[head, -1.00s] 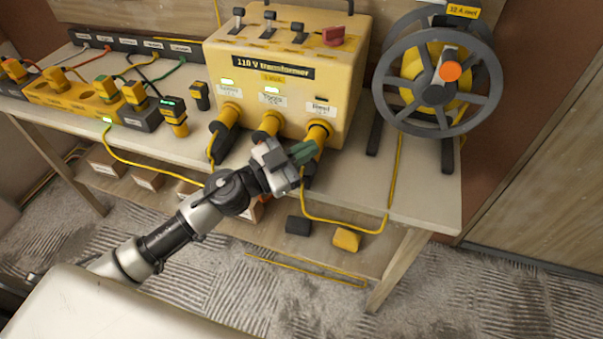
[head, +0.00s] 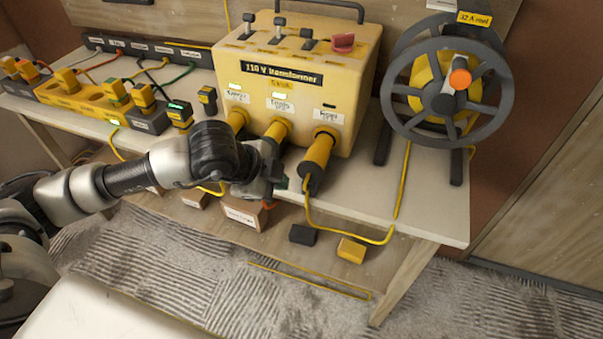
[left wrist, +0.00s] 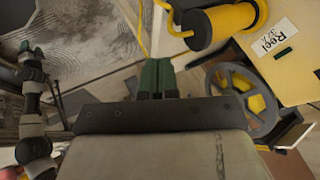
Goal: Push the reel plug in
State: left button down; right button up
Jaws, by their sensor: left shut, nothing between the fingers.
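The reel plug (head: 317,160), yellow with a dark rear end, sits at the right socket of the yellow 110 V transformer (head: 345,60). I cannot tell how deep it sits. The lamp above it is dark; the lamps over the other two sockets glow green. The plug also shows in the left wrist view (left wrist: 222,24) beside the Reel label. My left gripper (head: 282,183) is left of the plug's rear end, its green fingertips partly hidden by its own wrist. In the left wrist view the fingers (left wrist: 157,66) are shut and empty, apart from the plug.
Two other yellow plugs (head: 275,133) stand close left of the reel plug. A yellow cable (head: 350,233) hangs from it below the bench edge and up to the cable reel (head: 446,88). Small chargers and sockets (head: 75,95) fill the bench's left. The bench front right (head: 425,205) is clear.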

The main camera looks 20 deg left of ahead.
aim_at(307, 158)
pick_arm(q)
jog(key=shift+w+d+f+p, duration=0.4)
jog(key=shift+w+f, duration=0.4)
jog(key=shift+w, duration=0.35)
jog(key=shift+w+d+f+p, duration=0.4)
jog(key=shift+w+f, duration=0.4)
jog(key=shift+w, duration=0.3)
jog(key=shift+w+d+f+p, duration=0.3)
jog(key=shift+w+d+f, duration=0.15)
jog(key=shift+w+f, duration=0.55)
jog(key=shift+w+r, duration=0.15)
jog(key=shift+r, duration=0.05)
jog(key=shift+w+f, duration=0.1)
jog(key=shift+w, duration=0.05)
jog(key=w+b, duration=0.3)
jog(key=w, duration=0.1)
jog(key=shift+w+d, duration=0.1)
jog(key=shift+w, duration=0.25)
